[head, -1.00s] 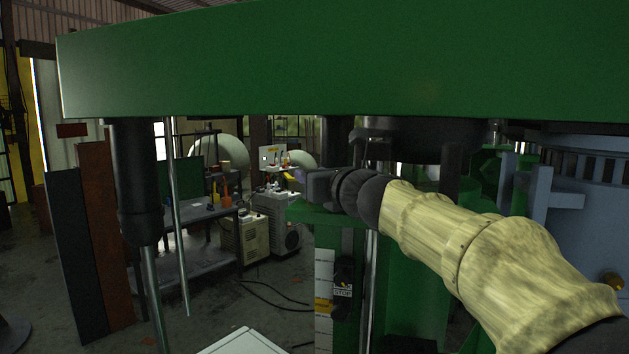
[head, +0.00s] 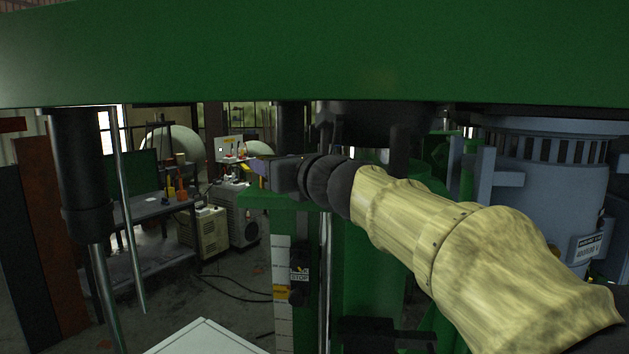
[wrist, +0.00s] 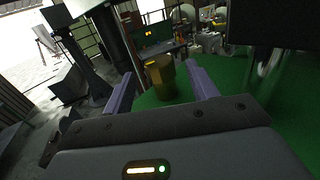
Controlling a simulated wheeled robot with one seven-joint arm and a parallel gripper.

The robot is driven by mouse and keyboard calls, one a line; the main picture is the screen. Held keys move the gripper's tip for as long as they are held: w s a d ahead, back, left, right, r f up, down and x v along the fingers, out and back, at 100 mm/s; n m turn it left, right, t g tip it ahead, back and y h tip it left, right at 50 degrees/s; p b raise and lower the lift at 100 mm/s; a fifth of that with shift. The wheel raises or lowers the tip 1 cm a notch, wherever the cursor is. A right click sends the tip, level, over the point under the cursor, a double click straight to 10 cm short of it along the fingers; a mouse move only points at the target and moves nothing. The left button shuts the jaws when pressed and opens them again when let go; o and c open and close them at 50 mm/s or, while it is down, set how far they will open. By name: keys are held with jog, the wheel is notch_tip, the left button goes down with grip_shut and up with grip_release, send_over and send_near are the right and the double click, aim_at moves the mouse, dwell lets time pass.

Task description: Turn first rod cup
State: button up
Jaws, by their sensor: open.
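A brass-coloured piece with a hexagonal top (wrist: 160,76) stands upright on a green surface (wrist: 225,112) in the wrist view. I take it to be the rod cup. My gripper (wrist: 158,70) is open, with one purple finger on each side of the piece. I cannot tell whether the fingers touch it. In the head view my gripper (head: 258,172) reaches left, level with the top of a green post and below the large green beam (head: 300,55). The brass piece cannot be made out there.
A black cylinder with a steel rod (head: 78,165) hangs from the beam at the left. A blue machine housing (head: 550,180) is at the right. A workbench (head: 165,205) and a beige cabinet (head: 205,232) stand behind.

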jog(key=b+v, duration=0.1)
jog(key=v, duration=1.2)
jog(key=shift+b, duration=0.4)
